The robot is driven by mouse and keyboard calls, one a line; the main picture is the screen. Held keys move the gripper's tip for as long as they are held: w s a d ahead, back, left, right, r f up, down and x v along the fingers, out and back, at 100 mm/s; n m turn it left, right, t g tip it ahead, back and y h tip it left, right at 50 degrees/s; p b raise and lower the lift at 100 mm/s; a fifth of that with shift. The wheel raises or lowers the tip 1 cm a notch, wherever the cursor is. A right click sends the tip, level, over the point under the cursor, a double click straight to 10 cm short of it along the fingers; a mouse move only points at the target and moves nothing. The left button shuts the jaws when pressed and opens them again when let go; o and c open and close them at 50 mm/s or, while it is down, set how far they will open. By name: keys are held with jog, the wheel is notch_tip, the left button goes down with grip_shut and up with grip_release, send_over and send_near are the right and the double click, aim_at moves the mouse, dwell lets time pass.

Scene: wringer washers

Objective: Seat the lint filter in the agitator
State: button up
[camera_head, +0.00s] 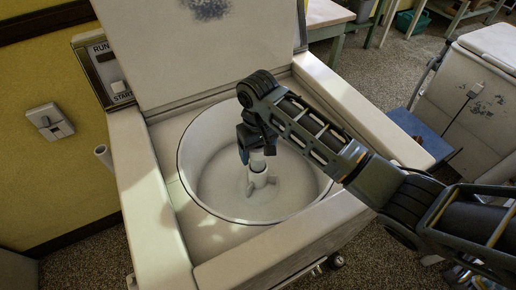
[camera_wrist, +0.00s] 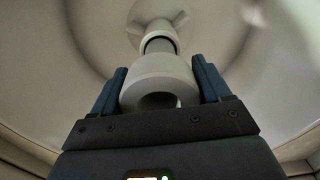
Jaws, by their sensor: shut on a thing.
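The washer (camera_head: 168,190) stands open with its lid up, and its round white tub (camera_head: 215,200) shows from above. The pale agitator (camera_head: 262,186) rises from the tub floor, with fins at its base; it also shows in the wrist view (camera_wrist: 160,14). My gripper (camera_head: 250,146) is inside the tub, over the agitator. In the wrist view my gripper (camera_wrist: 160,88) is shut on the lint filter (camera_wrist: 158,72), a pale hollow cup with a grey lower part. The filter is in line with the agitator's top. I cannot tell whether it sits inside it.
The raised lid (camera_head: 200,40) stands behind the tub. A control panel (camera_head: 108,70) is at its left, and a wall switch (camera_head: 49,122) is on the yellow wall. Another washer (camera_head: 475,100) and a blue board (camera_head: 420,135) are at the right.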

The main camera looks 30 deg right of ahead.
aim_at(258, 165)
jog(key=shift+f+b, duration=1.35)
jog(key=shift+f, duration=1.55)
dwell(1.3)
jog(key=shift+s+f, duration=0.1)
jog(key=shift+f, duration=0.2)
